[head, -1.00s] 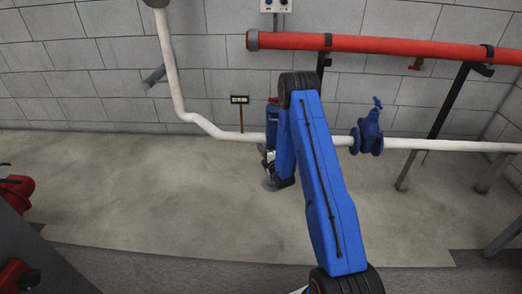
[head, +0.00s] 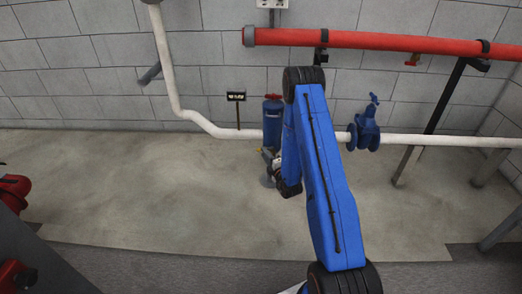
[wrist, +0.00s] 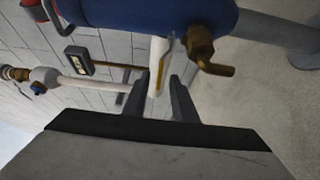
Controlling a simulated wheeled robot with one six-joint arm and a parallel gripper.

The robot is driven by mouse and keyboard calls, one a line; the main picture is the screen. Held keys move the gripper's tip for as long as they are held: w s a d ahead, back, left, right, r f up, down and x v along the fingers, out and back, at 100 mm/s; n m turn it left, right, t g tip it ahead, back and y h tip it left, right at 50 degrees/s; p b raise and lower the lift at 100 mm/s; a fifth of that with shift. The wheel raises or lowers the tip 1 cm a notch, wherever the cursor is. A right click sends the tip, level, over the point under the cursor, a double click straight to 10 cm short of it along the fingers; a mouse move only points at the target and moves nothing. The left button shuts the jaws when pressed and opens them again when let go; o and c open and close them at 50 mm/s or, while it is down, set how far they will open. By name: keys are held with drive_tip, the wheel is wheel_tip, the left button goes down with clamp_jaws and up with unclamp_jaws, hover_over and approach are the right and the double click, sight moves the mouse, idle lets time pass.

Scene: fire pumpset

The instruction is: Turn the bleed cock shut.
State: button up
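The brass bleed cock (wrist: 203,48) sticks out from the side of a blue upright vessel (wrist: 150,12), which lies sideways in the wrist view. Its short brass handle (wrist: 216,69) points to the right in that view. My gripper (wrist: 160,95) is open, and its two dark fingers are apart with nothing held. The cock lies beyond the fingertips and to their right, not between them. In the head view the vessel (head: 271,124) stands beside my blue arm, and my gripper (head: 270,168) is low at its left, partly hidden by the arm.
A white pipe (head: 205,122) runs along the wall to the vessel; it shows behind the finger gap in the wrist view. A blue valve (head: 367,128) is on the pipe at right. A red pipe (head: 390,42) runs above. Floor in front is clear.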

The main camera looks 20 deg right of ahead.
drive_tip(key=s, duration=0.9)
drive_tip(key=shift+d, duration=0.2)
drive_tip(key=shift+c, duration=0.3)
